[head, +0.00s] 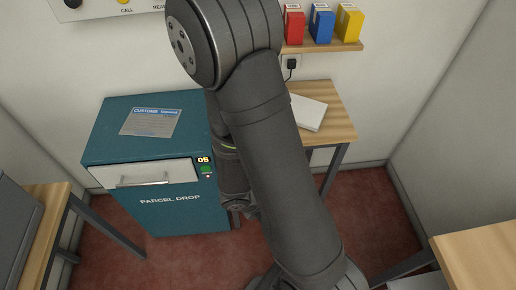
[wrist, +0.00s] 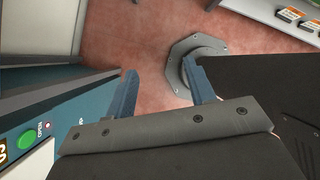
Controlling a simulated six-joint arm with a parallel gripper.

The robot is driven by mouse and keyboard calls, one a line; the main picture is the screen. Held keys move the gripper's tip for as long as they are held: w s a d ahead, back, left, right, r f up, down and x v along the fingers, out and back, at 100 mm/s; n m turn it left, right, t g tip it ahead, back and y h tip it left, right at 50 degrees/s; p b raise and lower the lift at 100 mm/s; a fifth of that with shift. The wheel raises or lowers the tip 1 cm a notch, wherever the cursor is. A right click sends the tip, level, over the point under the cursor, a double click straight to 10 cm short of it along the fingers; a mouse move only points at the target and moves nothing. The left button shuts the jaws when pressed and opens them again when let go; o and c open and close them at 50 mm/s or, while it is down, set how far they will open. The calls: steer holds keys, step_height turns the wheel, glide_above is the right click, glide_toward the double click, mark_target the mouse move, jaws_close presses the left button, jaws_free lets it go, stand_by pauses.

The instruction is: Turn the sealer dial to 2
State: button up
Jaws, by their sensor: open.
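I cannot make out the sealer or its dial for certain in either view. A white object (head: 307,112) lies on the small wooden table behind my arm in the head view, partly hidden by the arm. My gripper (wrist: 160,70) shows in the wrist view with its two blue-grey fingers spread apart. It is open, with nothing between the fingers, and red floor shows beyond them. In the head view my arm hides most of the gripper.
The teal parcel drop box (head: 150,218) stands left of my arm, with a green button (head: 206,169). The button also shows in the wrist view (wrist: 27,141). A shelf (head: 325,46) holds red, blue and yellow boxes. Wooden tables stand at left (head: 48,195) and right (head: 485,262).

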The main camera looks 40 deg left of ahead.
steer(key=w+a+f+n+g+y, duration=0.3)
steer(key=w+f+g+y, duration=0.2)
steer(key=g+y, duration=0.25)
steer(key=w+d+r+n+t+y, duration=0.25)
steer(key=w+d+r+y, duration=0.25)
steer(key=w+r+y, duration=0.5)
steer(key=s+a+f+y, duration=0.1)
steer(key=s+a+y, duration=0.1)
steer(key=a, duration=1.5)
steer(key=shift+m, duration=0.45)
steer(key=c, duration=1)
